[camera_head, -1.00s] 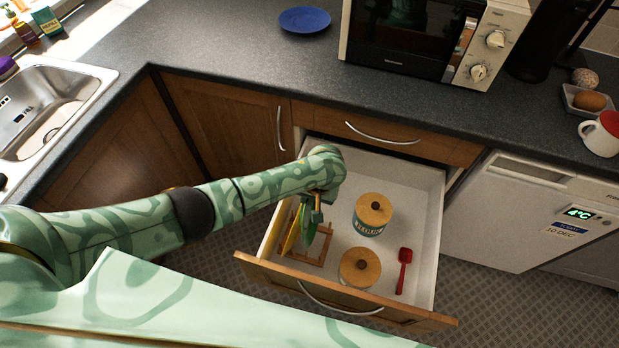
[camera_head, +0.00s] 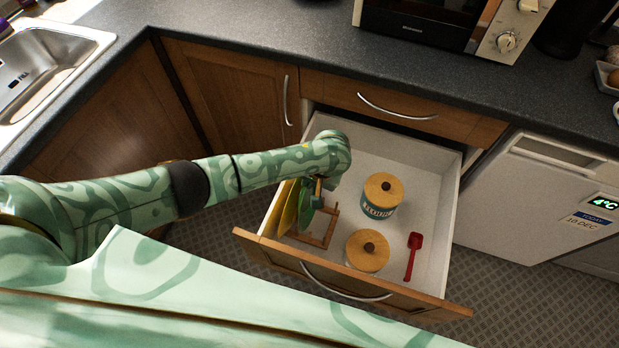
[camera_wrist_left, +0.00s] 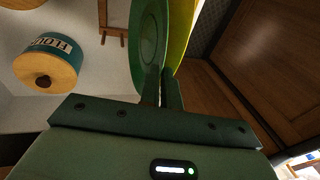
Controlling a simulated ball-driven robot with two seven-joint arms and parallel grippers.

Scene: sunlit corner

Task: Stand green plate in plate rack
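The green plate (camera_head: 305,206) stands upright, edge-on, over the left part of the wooden plate rack (camera_head: 328,236) in the open drawer. My left gripper (camera_head: 318,188) is shut on its upper edge. In the left wrist view the green plate (camera_wrist_left: 150,42) sits between the fingers (camera_wrist_left: 161,88). A yellow plate (camera_head: 288,208) stands in the rack just left of it, and it also shows in the left wrist view (camera_wrist_left: 182,32). I cannot tell whether the green plate's lower edge touches the rack, or whether the plates touch. My right gripper is not in view.
The open drawer (camera_head: 420,225) also holds a flour canister (camera_head: 381,195), a second wooden-lidded canister (camera_head: 367,250) and a red scoop (camera_head: 413,257). The drawer's left wall is close to the plates. The worktop (camera_head: 290,55) and microwave (camera_head: 425,22) are behind.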

